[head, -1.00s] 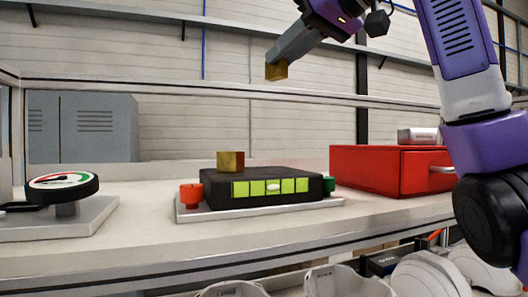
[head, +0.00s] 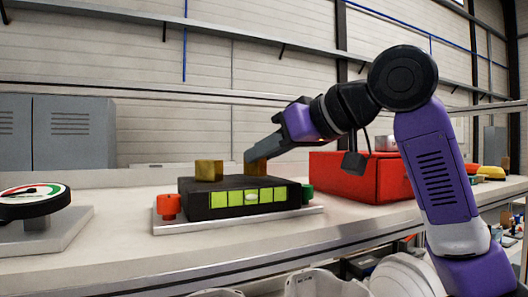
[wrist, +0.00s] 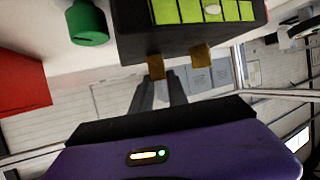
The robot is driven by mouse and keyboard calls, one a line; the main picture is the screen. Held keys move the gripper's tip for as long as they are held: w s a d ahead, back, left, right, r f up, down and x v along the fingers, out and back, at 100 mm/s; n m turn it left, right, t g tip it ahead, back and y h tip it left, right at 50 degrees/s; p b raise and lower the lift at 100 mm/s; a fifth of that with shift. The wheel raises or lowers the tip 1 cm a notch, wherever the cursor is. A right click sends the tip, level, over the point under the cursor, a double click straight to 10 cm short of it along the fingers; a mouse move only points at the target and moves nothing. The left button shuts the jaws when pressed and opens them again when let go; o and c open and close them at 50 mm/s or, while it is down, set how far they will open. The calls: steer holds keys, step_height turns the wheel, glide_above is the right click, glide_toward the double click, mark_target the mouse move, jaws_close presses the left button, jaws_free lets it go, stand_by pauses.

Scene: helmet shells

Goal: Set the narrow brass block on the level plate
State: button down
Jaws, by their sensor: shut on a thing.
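The level plate is a dark block (head: 192,200) with a strip of lime-green cells along its front; it also shows upside down in the wrist view (wrist: 135,45). One brass block (head: 209,171) stands on the plate's left part, and it shows in the wrist view (wrist: 201,56). My gripper (head: 260,157) is shut on a narrower brass block (head: 253,170), upright over the plate's right part. In the wrist view the held block (wrist: 156,68) is at my fingertips, close to the plate; I cannot tell whether it touches it.
A red knob (head: 169,207) and a green knob (head: 308,193) flank the plate on its pale base (head: 240,220). A red box (head: 340,178) stands to the right behind my arm. A dial gauge (head: 35,202) is at the left. Bench front (head: 110,240) is clear.

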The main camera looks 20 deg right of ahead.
steer(key=shift+f, duration=0.25)
steer(key=c, duration=1.3)
jaws_free()
steer(key=shift+r, duration=0.1)
steer(key=shift+s+d+r, duration=0.1)
steer(key=shift+s, duration=0.05)
steer(key=b+v, duration=0.2)
steer(key=v, duration=0.9)
steer(key=shift+s+b, duration=0.3)
steer(key=shift+b, duration=0.05)
steer(key=shift+d+r, duration=0.1)
